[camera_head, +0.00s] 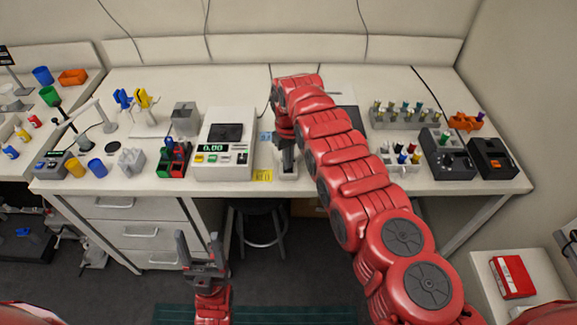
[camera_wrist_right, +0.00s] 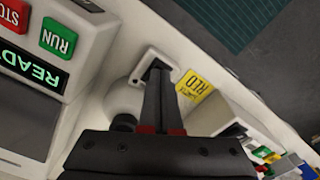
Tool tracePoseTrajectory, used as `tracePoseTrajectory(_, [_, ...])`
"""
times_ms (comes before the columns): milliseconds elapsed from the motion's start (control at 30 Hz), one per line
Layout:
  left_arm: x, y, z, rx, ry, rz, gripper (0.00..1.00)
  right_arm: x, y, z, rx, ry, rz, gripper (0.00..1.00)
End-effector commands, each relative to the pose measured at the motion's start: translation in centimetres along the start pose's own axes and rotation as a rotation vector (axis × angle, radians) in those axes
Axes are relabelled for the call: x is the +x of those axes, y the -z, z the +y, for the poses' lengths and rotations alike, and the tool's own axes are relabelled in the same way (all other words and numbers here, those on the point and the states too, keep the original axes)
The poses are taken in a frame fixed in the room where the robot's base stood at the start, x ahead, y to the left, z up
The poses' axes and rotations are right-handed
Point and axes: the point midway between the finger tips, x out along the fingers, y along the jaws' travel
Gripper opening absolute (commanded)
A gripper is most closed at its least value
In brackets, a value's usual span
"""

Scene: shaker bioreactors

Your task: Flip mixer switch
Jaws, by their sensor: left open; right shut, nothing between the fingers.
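A small white device, which looks like the mixer (camera_head: 286,172), stands near the table's front edge, mostly hidden by my right arm in the head view. In the right wrist view its white body (camera_wrist_right: 122,97) has a pale front plate with a dark recess, apparently the switch (camera_wrist_right: 156,66). My right gripper (camera_head: 287,168) points down at this plate with its fingers closed and empty. Its fingertips (camera_wrist_right: 158,75) overlap the recess in the right wrist view; I cannot tell whether they touch it. My left gripper (camera_head: 199,243) is open and empty, in front of the table and away from the mixer.
A white balance (camera_head: 225,145) stands left of the mixer, with a yellow label (camera_head: 262,175) between them. In the right wrist view a machine with a READY display (camera_wrist_right: 35,69) stands on the mixer's other side. A black stool (camera_head: 262,208) is below the table.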

Motion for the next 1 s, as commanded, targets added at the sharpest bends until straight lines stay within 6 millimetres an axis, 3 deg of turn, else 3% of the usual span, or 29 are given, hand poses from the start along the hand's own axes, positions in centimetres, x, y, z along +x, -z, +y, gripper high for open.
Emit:
tracePoseTrajectory(567, [-0.4, -0.1, 0.0, 0.000, 0.000, 0.000, 0.63, 0.5, -0.1, 0.0, 0.000, 0.000, -0.002, 0.00])
tracePoseTrajectory(1000, [2.7, 0.5, -0.1, 0.000, 0.000, 0.000, 0.63, -3.3, 0.0, 0.0, -0.001, 0.000, 0.001, 0.00])
